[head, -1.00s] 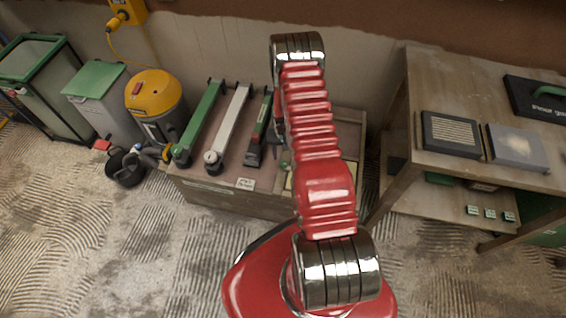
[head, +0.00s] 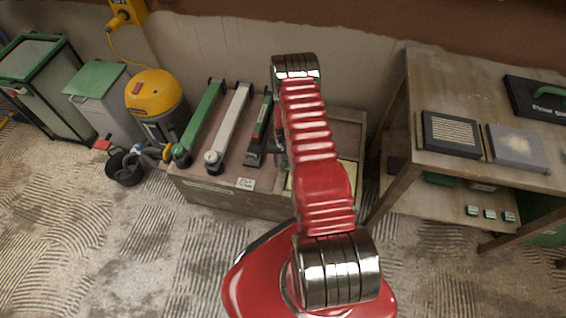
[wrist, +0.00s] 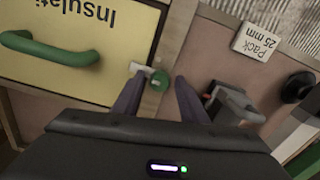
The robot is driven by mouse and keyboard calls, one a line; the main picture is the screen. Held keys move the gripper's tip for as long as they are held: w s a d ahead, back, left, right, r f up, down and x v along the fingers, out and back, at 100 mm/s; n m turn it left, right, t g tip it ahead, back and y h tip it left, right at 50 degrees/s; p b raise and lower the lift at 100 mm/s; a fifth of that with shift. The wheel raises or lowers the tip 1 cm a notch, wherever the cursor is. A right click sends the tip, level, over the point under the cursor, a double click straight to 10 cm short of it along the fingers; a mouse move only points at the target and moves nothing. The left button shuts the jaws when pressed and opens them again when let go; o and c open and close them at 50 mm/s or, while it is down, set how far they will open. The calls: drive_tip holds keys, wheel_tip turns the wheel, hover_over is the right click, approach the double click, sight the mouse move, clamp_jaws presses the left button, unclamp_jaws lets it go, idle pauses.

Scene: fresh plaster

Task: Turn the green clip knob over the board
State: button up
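The green clip knob (wrist: 160,80) shows in the wrist view on a wooden strip beside the yellow board (wrist: 60,75). Its pale arm (wrist: 138,68) points left, towards the board; its tip is at the board's edge, and I cannot tell how far it overlaps. The board has a green handle (wrist: 50,48) and upside-down lettering. My gripper (wrist: 160,95) is open, one dark finger on each side, with the knob just beyond and between the fingertips. I cannot tell whether they touch it. In the head view my arm hides the gripper and knob; a sliver of board (head: 348,172) shows.
In the wrist view a white "Pack 25 mm" label (wrist: 255,42) and a grey metal part (wrist: 232,103) lie right of the knob. In the head view long tools (head: 230,125) lie on the low chest (head: 210,185), with a workbench (head: 425,85) to the right.

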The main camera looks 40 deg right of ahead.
sight(284, 164)
drive_tip(key=c, duration=0.9)
drive_tip(key=shift+n, duration=0.7)
drive_tip(key=o, duration=1.1)
drive_tip(key=shift+c, duration=0.2)
wheel_tip(284, 164, up, 14)
drive_tip(key=shift+f, duration=0.15)
drive_tip(key=shift+s, duration=0.1)
